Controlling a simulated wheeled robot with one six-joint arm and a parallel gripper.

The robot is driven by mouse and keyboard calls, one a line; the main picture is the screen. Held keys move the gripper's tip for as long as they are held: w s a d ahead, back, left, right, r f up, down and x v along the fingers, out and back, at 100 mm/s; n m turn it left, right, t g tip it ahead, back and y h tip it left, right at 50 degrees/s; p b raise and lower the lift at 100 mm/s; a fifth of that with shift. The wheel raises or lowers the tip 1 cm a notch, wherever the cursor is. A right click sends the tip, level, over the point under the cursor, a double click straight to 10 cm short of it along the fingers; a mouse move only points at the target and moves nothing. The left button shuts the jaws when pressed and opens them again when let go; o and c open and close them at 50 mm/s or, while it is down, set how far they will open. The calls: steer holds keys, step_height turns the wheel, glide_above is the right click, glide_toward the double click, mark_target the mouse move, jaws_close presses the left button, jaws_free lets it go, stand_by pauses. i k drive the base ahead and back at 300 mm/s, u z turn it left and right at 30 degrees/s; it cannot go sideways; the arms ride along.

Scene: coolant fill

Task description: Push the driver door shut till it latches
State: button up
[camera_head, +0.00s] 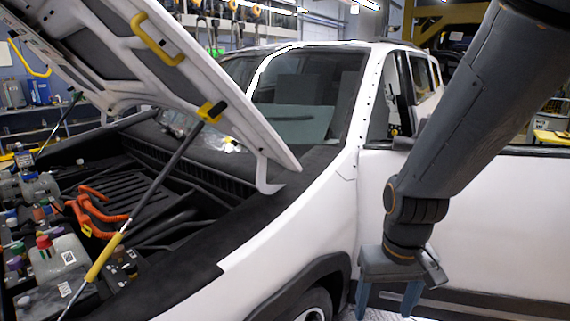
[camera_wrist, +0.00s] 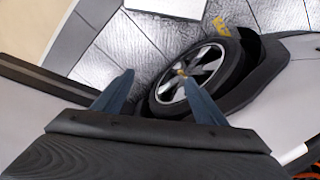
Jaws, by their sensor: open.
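The white driver door (camera_head: 480,215) is at the right in the head view, with its front edge beside the front fender. It appears swung outward, as the pillar and rear side windows show beyond it. Its rear edge and latch are out of view. A pale panel with a dark trim strip, probably the door's lower part (camera_wrist: 25,125), lies at the left in the wrist view. My gripper (camera_head: 387,302) points down in front of the door, near the front wheel arch. Its two blue fingers (camera_wrist: 155,80) are apart with nothing between them. I cannot tell whether it touches the door.
The raised hood (camera_head: 110,60) is propped over the engine bay, with a yellow-gripped strut (camera_head: 105,258). The front wheel (camera_wrist: 195,75) stands just beyond my fingers in the wrist view. Bare tiled floor (camera_wrist: 120,45) shows between the wheel and the panel. Bottles (camera_head: 55,260) stand at the left.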

mark_target(501, 244)
steer(key=z, duration=0.75)
